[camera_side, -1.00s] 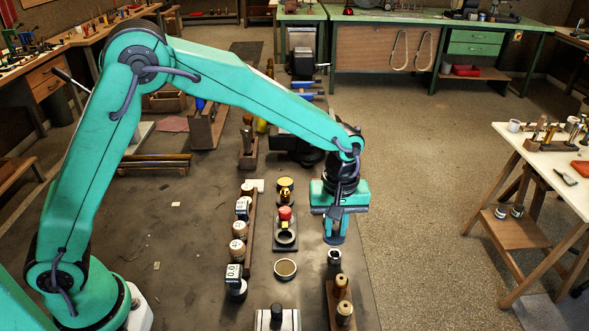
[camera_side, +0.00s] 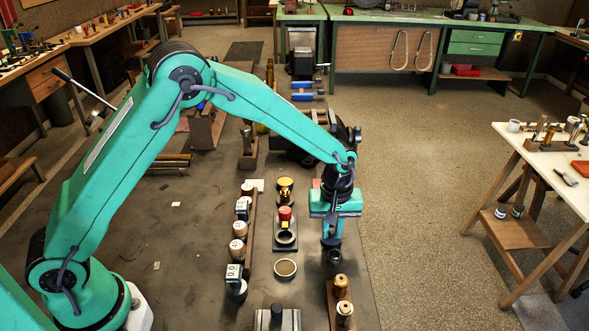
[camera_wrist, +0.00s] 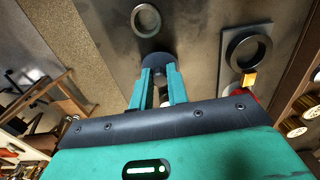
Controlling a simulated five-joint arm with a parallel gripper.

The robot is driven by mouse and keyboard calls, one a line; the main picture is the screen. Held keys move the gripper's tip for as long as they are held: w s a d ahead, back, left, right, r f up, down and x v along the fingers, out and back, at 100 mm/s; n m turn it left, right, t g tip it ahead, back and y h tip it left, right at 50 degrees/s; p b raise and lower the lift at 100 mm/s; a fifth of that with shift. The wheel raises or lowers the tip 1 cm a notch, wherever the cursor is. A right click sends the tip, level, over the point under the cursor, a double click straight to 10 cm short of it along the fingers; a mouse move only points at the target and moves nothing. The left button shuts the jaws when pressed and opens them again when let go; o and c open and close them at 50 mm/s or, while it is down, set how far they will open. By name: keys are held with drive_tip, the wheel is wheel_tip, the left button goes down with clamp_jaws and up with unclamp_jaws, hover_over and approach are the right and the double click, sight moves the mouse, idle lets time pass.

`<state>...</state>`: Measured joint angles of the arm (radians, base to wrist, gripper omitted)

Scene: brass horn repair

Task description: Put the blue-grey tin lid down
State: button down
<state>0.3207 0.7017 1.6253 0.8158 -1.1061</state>
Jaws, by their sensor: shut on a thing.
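My gripper (camera_side: 333,227) points down at the right side of the dark bench and is shut on the blue-grey tin lid (camera_side: 331,242). In the wrist view the lid (camera_wrist: 159,58) shows as a dark round edge beyond my fingertips (camera_wrist: 160,84). It is held above the bench, close to a small dark pot (camera_side: 334,257). I cannot tell whether the two touch. An open round tin (camera_side: 285,268) stands on the bench to the lower left of the lid. It also shows as a pale ring in the wrist view (camera_wrist: 146,20).
A dark plate with a ring (camera_side: 286,238) and a red knob (camera_side: 285,213) lie left of the lid. A wooden rack with spools (camera_side: 341,287) stands at the near side. A wooden rail with several counters and jars (camera_side: 238,228) runs farther left.

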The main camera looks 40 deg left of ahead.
sight(332, 231)
drive_tip(key=shift+f, duration=0.4)
drive_tip(key=shift+f, duration=0.1)
drive_tip(key=c, duration=1.4)
unclamp_jaws()
drive_tip(key=shift+o, duration=0.2)
wheel_tip(332, 231, up, 12)
drive_tip(key=shift+r, duration=0.2)
